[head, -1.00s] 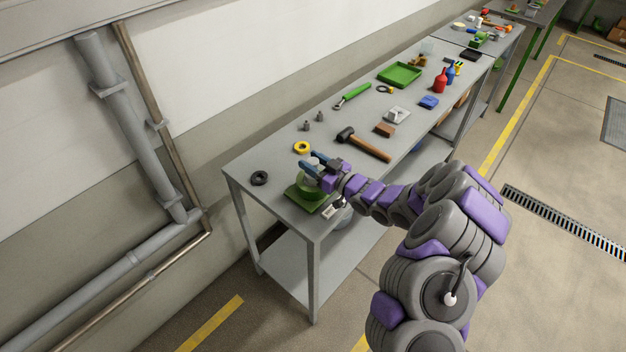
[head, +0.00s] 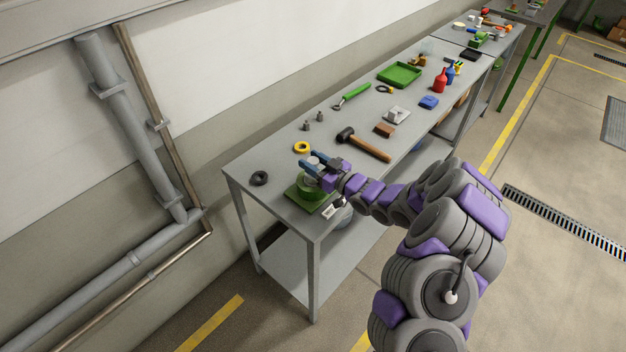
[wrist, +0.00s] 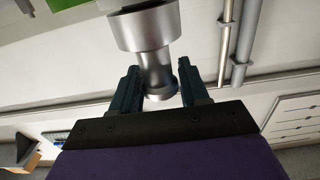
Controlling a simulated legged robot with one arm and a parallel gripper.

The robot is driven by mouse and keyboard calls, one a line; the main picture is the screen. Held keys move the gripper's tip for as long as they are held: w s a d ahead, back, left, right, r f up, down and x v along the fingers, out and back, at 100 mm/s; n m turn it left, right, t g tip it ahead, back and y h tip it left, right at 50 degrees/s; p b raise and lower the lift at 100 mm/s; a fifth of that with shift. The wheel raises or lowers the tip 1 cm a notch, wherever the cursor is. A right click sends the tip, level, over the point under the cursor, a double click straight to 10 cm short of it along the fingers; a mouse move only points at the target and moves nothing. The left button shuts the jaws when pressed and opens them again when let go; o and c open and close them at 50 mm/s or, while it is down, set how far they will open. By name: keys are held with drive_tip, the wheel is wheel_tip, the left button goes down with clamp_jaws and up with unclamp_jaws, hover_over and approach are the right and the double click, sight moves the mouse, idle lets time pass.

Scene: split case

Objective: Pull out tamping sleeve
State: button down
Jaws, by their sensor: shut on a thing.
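The tamping sleeve (wrist: 154,65) appears to be the silver metal piece in the wrist view, with a wide collar and a narrower neck. My gripper (wrist: 158,82) has one dark blue finger on each side of the neck and is shut on it. In the head view my gripper (head: 313,167) is over the green round fixture (head: 312,192) on its flat green base (head: 295,196), at the near end of the bench. The sleeve's top shows pale between the fingers. Whether its lower end is still inside the fixture is hidden.
The grey bench (head: 262,205) also holds a black ring (head: 259,178), a yellow ring (head: 302,147), a mallet (head: 368,146) and a green tray (head: 399,74). A wall with pipes (head: 135,130) is behind it.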

sight(313, 160)
drive_tip(key=shift+r, duration=0.2)
drive_tip(key=shift+r+p, duration=1)
drive_tip(key=shift+r, duration=0.95)
